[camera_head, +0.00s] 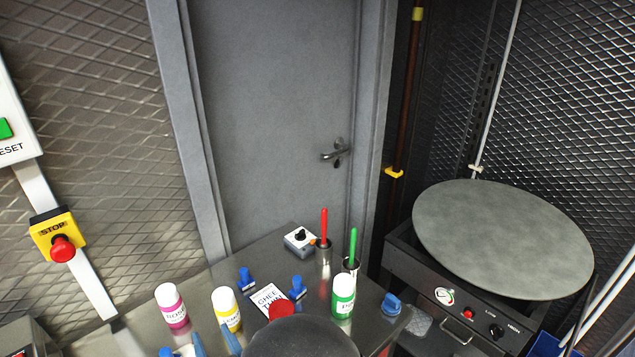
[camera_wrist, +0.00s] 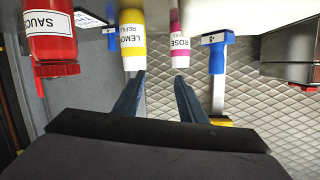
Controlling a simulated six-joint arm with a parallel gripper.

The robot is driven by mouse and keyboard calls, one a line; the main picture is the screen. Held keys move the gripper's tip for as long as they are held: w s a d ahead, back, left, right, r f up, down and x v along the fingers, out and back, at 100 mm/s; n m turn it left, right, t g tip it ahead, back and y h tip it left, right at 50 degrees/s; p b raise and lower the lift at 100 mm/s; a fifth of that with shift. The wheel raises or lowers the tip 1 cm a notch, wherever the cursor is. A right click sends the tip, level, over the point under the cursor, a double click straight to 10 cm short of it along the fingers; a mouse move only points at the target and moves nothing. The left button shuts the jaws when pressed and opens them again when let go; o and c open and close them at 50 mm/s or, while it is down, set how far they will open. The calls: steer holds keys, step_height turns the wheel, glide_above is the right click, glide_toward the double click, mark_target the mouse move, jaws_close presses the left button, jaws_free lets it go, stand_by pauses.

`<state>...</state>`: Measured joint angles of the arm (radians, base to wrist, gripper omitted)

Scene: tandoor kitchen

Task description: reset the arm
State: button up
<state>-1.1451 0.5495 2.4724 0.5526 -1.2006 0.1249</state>
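My gripper (camera_head: 212,331) shows at the bottom of the head view, low over the front of the metal table (camera_head: 240,262). In the wrist view its two dark blue fingers (camera_wrist: 161,76) stand apart with nothing between them. The gripper is open and empty. I cannot tell whether a fingertip touches either bottle. In the head view the rose bottle (camera_head: 172,306) and the lemon bottle (camera_head: 227,309) stand upright. My dark wrist hides part of the table front.
A red sauce bottle (camera_wrist: 50,30) and a green bottle (camera_head: 343,297) stand nearby. Blue-handled holders (camera_head: 247,279), a card (camera_head: 268,297), a knob box (camera_head: 300,238) and steel cups (camera_head: 324,254) crowd the table. A round griddle (camera_head: 505,240) is right; a stop button (camera_head: 62,248) left.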

steer(key=w+d+r+m+g+h+p, duration=0.2)
steer(key=w+d+r+m+g+h, duration=0.15)
steer(key=d, duration=0.65)
steer(key=s+d+f+g+h+b, duration=0.15)
steer(key=d+f, duration=0.25)
steer(key=d, duration=0.5)
steer(key=s+d+f+g+h+b, duration=0.1)
steer(key=s+d+f+g+h, duration=0.15)
steer(key=d, duration=0.55)
steer(key=s+d+f+m+g+h+b, duration=0.1)
steer(key=s+d+g, duration=0.3)
steer(key=s+d, duration=0.3)
steer(key=d, duration=0.3)
steer(key=shift+s, duration=0.25)
steer(key=shift+o, duration=0.5)
steer(key=shift+s+d+g, duration=0.2)
steer(key=shift+s+g, duration=0.05)
steer(key=shift+g, duration=0.1)
